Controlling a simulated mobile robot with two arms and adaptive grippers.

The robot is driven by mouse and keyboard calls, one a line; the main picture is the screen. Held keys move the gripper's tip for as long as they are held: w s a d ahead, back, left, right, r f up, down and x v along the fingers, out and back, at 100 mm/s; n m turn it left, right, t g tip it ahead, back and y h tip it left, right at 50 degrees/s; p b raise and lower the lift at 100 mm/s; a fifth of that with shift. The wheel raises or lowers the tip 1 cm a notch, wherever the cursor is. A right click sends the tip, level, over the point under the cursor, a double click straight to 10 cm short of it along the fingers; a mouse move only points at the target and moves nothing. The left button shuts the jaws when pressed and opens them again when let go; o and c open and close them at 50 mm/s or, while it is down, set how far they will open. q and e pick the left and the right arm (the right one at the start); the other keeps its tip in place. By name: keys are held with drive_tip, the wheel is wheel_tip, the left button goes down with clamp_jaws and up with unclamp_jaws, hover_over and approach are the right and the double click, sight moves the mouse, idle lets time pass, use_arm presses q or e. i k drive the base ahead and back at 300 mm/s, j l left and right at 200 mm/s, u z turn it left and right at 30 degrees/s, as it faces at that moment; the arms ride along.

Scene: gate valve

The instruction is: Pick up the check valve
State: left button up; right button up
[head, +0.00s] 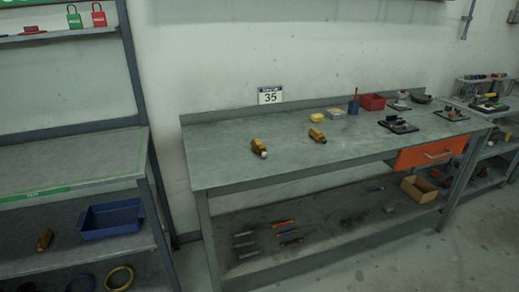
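Two small brass-coloured fittings lie on the grey workbench (225,165). The nearer brass fitting (257,146) has a pale end and lies left of centre. The farther brass fitting (316,134) lies to its right and a little behind, apart from it. All are too small in view to tell which is the check valve. Neither of my grippers shows in the head view.
Behind the fittings are a yellow block (318,116), a red bin (372,101) and dark mats with parts (397,124). An orange drawer (431,152) is under the bench's right side. A blue tray (110,218) sits on the left rack. The bench's left front is clear.

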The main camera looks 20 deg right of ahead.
sight(257, 145)
drive_tip(key=i+l, duration=1.65)
drive_tip(key=i+j+u, duration=0.05)
drive_tip(key=j, duration=0.05)
